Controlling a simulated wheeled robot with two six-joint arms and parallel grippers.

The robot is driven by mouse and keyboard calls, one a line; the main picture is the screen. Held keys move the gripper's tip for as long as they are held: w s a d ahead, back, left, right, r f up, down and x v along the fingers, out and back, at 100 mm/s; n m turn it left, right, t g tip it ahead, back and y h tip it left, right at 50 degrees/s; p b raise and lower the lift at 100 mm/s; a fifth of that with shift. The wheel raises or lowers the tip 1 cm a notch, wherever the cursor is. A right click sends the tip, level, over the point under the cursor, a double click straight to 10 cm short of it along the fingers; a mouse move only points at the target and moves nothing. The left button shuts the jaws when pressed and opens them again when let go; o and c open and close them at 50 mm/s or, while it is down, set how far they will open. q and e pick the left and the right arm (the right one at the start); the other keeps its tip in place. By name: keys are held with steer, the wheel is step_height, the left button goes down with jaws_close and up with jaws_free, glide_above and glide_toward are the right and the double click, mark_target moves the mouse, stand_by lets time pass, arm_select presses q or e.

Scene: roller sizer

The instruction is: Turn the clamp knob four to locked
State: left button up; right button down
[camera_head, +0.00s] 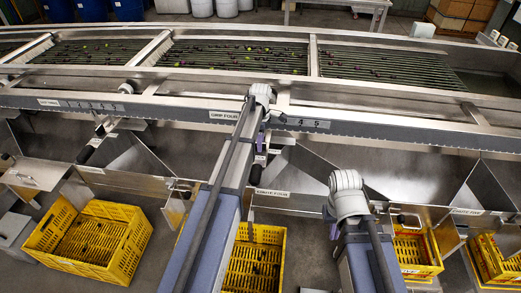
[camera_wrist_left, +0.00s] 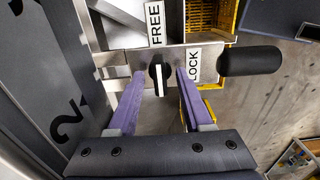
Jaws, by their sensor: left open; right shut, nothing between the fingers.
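Clamp knob four (camera_wrist_left: 158,72) is a black knob with a white pointer bar on a metal plate in the left wrist view. The bar lines up with the FREE label (camera_wrist_left: 155,24) above it. The LOCK label (camera_wrist_left: 193,65) is to its right. My left gripper (camera_wrist_left: 160,77) is open, its purple fingers on either side of the knob with visible gaps. I cannot tell how deep they reach. In the head view the left gripper (camera_head: 260,143) is partly hidden by its arm, and the knob is not discernible. My right gripper (camera_head: 333,229) is mostly hidden behind its wrist.
A black cylindrical handle (camera_wrist_left: 250,61) sticks out right of the LOCK label. The long steel roller sizer (camera_head: 240,56) runs across the head view, with metal chutes below. Yellow crates (camera_head: 125,262) stand on the floor under them.

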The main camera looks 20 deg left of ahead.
arm_select(q)
steer(key=shift+f, duration=0.5)
steer(key=shift+r, duration=0.1)
steer(key=shift+c, duration=0.2)
jaws_close()
